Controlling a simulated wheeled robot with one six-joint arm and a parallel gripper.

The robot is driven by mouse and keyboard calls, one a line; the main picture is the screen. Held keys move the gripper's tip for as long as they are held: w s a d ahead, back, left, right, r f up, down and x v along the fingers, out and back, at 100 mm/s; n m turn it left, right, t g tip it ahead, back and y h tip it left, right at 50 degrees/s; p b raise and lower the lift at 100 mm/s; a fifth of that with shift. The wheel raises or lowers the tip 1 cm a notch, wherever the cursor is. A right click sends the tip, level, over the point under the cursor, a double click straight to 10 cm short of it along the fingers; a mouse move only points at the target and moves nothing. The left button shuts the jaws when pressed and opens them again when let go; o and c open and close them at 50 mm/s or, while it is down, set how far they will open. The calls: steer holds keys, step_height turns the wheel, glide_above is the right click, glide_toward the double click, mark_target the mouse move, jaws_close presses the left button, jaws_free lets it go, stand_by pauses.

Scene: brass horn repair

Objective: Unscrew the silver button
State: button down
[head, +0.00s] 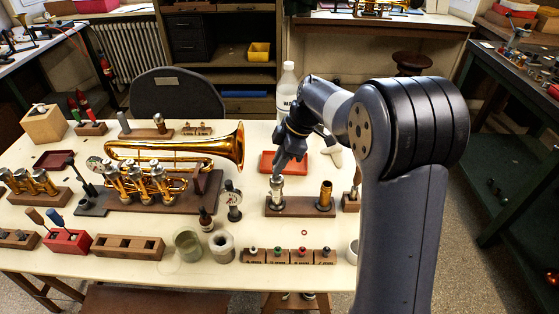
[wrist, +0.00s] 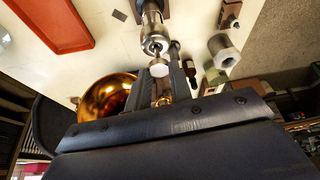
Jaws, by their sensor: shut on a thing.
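A silver valve (head: 276,188) stands upright in a wooden block (head: 300,209) right of the table's middle. A brass valve (head: 325,196) stands in the same block. My gripper (head: 283,168) points down just above the silver valve. In the wrist view my gripper (wrist: 160,74) is shut on the small round silver button (wrist: 160,69), held between the fingertips. The top end of the silver valve (wrist: 153,22) is close beside the button in that view. I cannot tell whether a thread still joins them.
A red tray (head: 268,161) lies just behind the block, with a clear bottle (head: 289,88) farther back. A trumpet (head: 222,145) lies to the left on its wooden stand. A hex-topped pot (head: 222,246) and a wooden rack (head: 290,257) of small coloured-top parts stand in front.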

steer(key=n, duration=0.2)
steer(key=n+g+p, duration=0.1)
steer(key=n, duration=0.1)
steer(key=shift+w+g, duration=0.15)
steer(key=shift+g, duration=0.15)
steer(key=n+p, duration=0.1)
steer(key=n, duration=0.1)
steer(key=n+g+h, duration=0.1)
steer(key=n, duration=0.1)
steer(key=shift+w+a+r+p, duration=0.1)
steer(key=shift+a+r+p, duration=0.05)
steer(key=shift+p, duration=0.2)
steer(key=shift+n+h, duration=0.3)
steer(key=shift+n, duration=0.4)
steer(key=shift+g+p, duration=0.3)
steer(key=n+h+p, duration=0.1)
steer(key=n, duration=0.2)
steer(key=shift+w+a+g, duration=0.1)
steer(key=shift+g, duration=0.2)
steer(key=shift+n+h+p, duration=0.4)
steer(key=shift+n+p, duration=0.15)
steer(key=shift+n, duration=0.55)
